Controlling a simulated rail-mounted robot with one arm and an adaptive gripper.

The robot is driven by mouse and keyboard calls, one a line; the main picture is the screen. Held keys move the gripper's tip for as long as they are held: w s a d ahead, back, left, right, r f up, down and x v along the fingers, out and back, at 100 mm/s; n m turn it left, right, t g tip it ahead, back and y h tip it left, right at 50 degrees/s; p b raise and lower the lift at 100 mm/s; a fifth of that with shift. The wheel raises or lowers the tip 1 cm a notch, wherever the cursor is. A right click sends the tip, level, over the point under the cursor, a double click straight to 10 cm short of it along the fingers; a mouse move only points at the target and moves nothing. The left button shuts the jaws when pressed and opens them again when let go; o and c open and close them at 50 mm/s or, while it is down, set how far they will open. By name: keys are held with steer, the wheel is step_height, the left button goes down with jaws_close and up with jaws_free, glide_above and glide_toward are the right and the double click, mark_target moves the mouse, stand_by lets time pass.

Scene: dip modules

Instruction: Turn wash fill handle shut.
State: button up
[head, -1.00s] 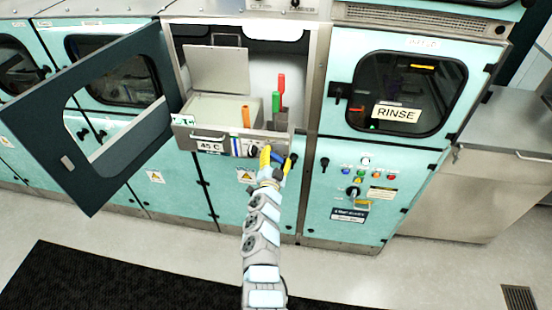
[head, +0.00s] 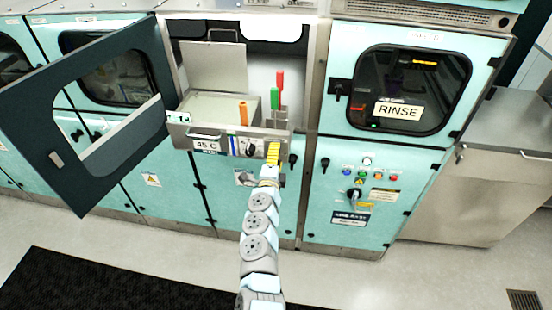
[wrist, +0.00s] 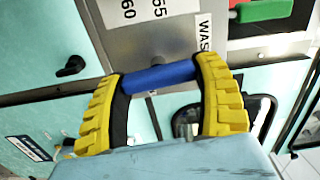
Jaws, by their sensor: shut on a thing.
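The wash fill handle, a blue bar (wrist: 160,77), lies between the yellow fingers in the wrist view, beside a partly cut-off "WAS" label (wrist: 204,33). My gripper (wrist: 160,68) is shut on it, with one finger at each end of the bar. In the head view my gripper (head: 273,155) is at the right end of the steel front panel (head: 180,134) of the open wash module, and it hides the handle there. The angle of the handle cannot be told from the head view.
An open dark door (head: 85,180) swings out at the left. Orange (head: 243,112), green (head: 275,98) and red (head: 280,82) grips stand in the open bay. The rinse cabinet (head: 400,100), with a knob panel below, is to the right. The floor in front is clear beside a black mat (head: 60,290).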

steer(key=shift+m, duration=0.6)
steer(key=o, duration=0.9)
steer(key=shift+s+f, duration=0.1)
steer(key=shift+s+a, duration=0.35)
steer(key=shift+s, duration=1.6)
steer(key=shift+s+a, duration=0.35)
steer(key=shift+s, duration=1.55)
steer(key=shift+s+a, duration=0.35)
steer(key=shift+s, duration=1.6)
